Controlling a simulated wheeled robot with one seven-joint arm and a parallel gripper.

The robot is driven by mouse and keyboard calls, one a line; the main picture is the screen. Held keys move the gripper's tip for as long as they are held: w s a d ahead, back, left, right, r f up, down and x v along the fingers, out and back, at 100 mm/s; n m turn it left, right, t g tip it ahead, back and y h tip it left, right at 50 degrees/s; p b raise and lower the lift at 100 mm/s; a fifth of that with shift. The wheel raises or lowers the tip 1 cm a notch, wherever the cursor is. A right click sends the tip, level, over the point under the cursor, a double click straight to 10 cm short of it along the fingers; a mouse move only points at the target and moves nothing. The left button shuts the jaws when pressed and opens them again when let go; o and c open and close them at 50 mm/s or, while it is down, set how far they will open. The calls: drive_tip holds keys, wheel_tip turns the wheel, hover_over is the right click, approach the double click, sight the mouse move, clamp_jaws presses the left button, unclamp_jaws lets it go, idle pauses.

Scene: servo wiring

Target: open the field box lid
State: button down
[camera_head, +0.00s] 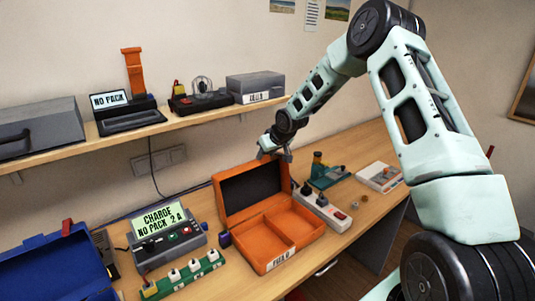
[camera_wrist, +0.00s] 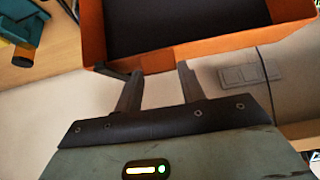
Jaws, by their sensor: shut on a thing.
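The orange field box (camera_head: 297,265) stands on the bench in the head view, with a white label on its front. Its lid (camera_head: 222,196) is up, about upright, with its dark inner face showing. The compartments inside are in view and look empty. My gripper (camera_head: 274,156) is at the lid's top edge, near its right corner. In the wrist view the two fingers (camera_wrist: 158,72) reach the orange lid rim (camera_wrist: 215,45) and are shut on it, standing a little apart. The exact contact at the fingertips is partly hidden.
A charger (camera_head: 166,237) and a green socket strip (camera_head: 184,277) stand left of the box. A white power strip (camera_head: 322,208) is close on its right. A shelf (camera_head: 130,135) with several devices runs behind. A blue case (camera_head: 50,270) is at lower left.

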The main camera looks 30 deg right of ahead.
drive_tip(key=c, duration=0.8)
unclamp_jaws()
drive_tip(key=shift+c, duration=0.2)
drive_tip(key=a+b+v, duration=0.1)
drive_tip(key=b+v, duration=0.3)
drive_tip(key=v, duration=1.3)
drive_tip(key=shift+s+d, duration=0.2)
drive_tip(key=shift+d, duration=0.25)
drive_tip(key=shift+r, duration=0.15)
